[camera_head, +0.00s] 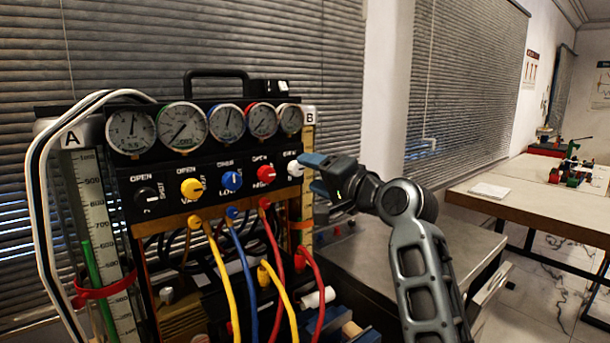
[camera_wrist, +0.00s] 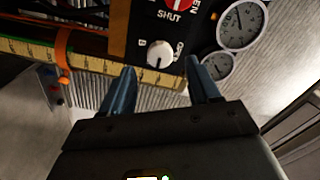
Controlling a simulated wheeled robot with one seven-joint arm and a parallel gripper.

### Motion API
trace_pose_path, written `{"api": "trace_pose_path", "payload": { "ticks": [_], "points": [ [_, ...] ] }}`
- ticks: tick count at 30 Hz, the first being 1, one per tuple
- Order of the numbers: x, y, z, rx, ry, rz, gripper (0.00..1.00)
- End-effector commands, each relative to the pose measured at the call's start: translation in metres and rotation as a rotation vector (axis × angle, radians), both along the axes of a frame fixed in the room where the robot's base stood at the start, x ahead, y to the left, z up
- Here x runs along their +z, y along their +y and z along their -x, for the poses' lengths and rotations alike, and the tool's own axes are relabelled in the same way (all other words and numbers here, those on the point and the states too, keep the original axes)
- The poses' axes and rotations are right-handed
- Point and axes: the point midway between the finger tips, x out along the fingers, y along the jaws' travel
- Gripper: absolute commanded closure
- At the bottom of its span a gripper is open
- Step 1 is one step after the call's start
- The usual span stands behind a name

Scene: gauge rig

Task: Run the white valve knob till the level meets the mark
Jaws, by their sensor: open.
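The white valve knob (camera_head: 295,168) is the rightmost of the row of knobs on the black panel. It also shows in the wrist view (camera_wrist: 160,54), just beyond the fingertips. My gripper (camera_head: 312,170) is open, with its blue fingers pointing at the knob from the right. In the wrist view my gripper (camera_wrist: 165,78) has an empty gap between its fingers, apart from the knob. Tube A (camera_head: 97,215) at the left holds a green column and carries a red marker band (camera_head: 100,290).
Yellow (camera_head: 192,188), blue (camera_head: 230,180) and red (camera_head: 266,174) knobs sit left of the white one. Several gauges line the panel above. Coloured hoses (camera_head: 310,270) hang in front below. A grey table (camera_head: 390,245) stands to the right, partly behind my arm.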

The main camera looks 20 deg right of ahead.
Motion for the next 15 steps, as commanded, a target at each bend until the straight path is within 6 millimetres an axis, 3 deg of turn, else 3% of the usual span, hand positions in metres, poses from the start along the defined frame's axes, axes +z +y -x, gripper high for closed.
{"api": "trace_pose_path", "payload": {
  "ticks": [6, 15],
  "points": [
    [-0.001, -0.01, 0.027, -0.002, -0.001, 0.001, 0.39],
    [0.0, -0.011, 0.034, -0.001, 0.0, 0.0, 0.39]
  ]
}}
